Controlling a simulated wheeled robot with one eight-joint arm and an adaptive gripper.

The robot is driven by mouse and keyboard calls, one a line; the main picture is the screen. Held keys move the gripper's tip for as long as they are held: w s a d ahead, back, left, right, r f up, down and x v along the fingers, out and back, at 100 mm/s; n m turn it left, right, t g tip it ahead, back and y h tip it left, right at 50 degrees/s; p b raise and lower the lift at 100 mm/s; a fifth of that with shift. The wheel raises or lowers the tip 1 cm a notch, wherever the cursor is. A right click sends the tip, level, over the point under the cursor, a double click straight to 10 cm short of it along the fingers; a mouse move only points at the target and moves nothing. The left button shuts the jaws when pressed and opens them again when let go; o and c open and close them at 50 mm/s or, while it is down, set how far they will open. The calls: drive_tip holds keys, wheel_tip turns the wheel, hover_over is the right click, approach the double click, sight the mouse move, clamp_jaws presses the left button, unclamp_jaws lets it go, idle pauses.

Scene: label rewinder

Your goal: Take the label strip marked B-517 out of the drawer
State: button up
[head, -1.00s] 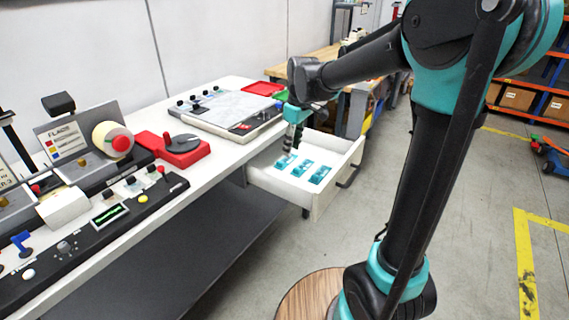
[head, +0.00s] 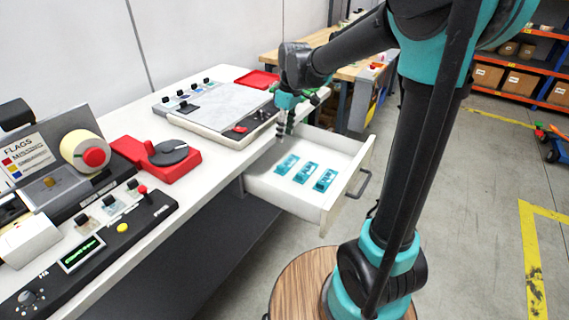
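The white drawer (head: 283,205) is pulled out from under the bench. Three teal label strips lie in a row on its floor: a left one (head: 287,164), a middle one (head: 307,172) and a right one (head: 325,180). Their markings are too small to read, so I cannot tell which is B-517. My gripper (head: 281,134) points down at the drawer's back left, above and behind the left strip. Its fingers are small and seen from the side, so I cannot tell whether they are open or shut. No strip shows in it.
The bench holds a flat grey-topped unit (head: 222,107), a red device with a dark disc (head: 160,155), a label roll (head: 82,150) and a control panel (head: 90,245). A red tray (head: 257,79) lies behind. The drawer's handle (head: 361,184) faces right, with open floor beyond.

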sight(280, 166)
drive_tip(key=f, duration=0.5)
drive_tip(key=w+a+f, duration=0.1)
drive_tip(key=f, duration=0.9)
drive_tip(key=shift+w+a+f, duration=0.15)
drive_tip(key=shift+w+a, duration=0.05)
drive_tip(key=shift+a, duration=0.05)
clamp_jaws()
